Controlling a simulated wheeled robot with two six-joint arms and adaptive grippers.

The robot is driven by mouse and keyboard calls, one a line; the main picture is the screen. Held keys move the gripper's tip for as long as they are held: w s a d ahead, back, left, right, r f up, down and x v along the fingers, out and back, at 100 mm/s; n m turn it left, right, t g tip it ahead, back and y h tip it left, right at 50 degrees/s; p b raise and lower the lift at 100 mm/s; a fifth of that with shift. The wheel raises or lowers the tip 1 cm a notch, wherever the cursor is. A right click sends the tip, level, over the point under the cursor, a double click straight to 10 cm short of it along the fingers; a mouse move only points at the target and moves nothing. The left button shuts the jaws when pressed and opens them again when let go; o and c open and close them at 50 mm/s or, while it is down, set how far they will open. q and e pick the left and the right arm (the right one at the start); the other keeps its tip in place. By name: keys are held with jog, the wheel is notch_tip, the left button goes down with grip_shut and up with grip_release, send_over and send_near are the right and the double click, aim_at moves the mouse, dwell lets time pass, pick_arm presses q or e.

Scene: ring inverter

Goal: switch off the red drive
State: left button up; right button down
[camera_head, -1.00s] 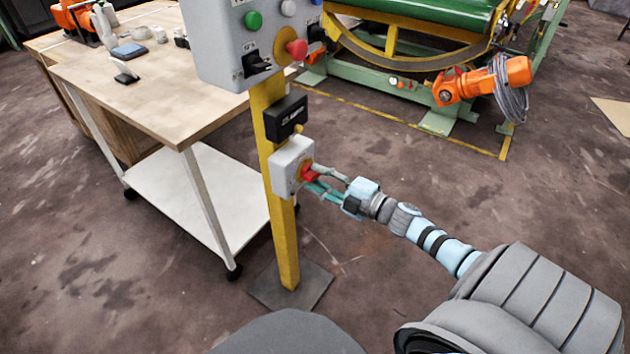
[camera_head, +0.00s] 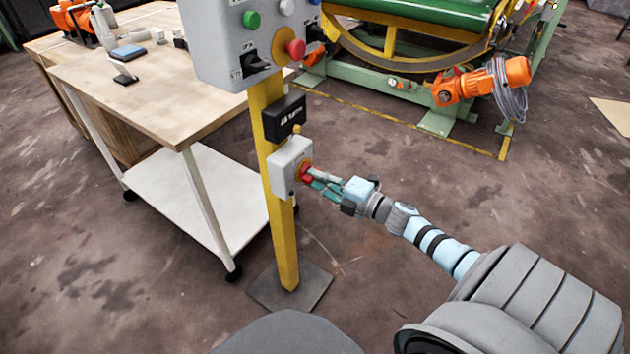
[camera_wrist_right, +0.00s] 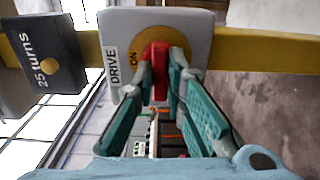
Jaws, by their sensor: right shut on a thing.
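In the head view, the box (camera_head: 285,166) is mounted on the yellow post, and the handle (camera_head: 305,174) faces right. My right gripper (camera_head: 313,179) reaches it from the right. In the right wrist view, its teal fingers (camera_wrist_right: 162,78) are shut on the handle, one on each side. The fingers hide part of the plate, and I see no OFF label. My left gripper is not in view.
A black box marked "25 turns" (camera_wrist_right: 45,65) is above the drive box on the yellow post (camera_head: 284,240). A larger grey control panel (camera_head: 220,50) with buttons tops the post. A wooden workbench (camera_head: 150,100) stands left. A green machine with an orange motor (camera_head: 500,75) stands behind.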

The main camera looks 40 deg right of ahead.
jog(key=c, duration=1.6)
grip_release()
jog(key=shift+c, duration=0.2)
jog(key=v, duration=1.2)
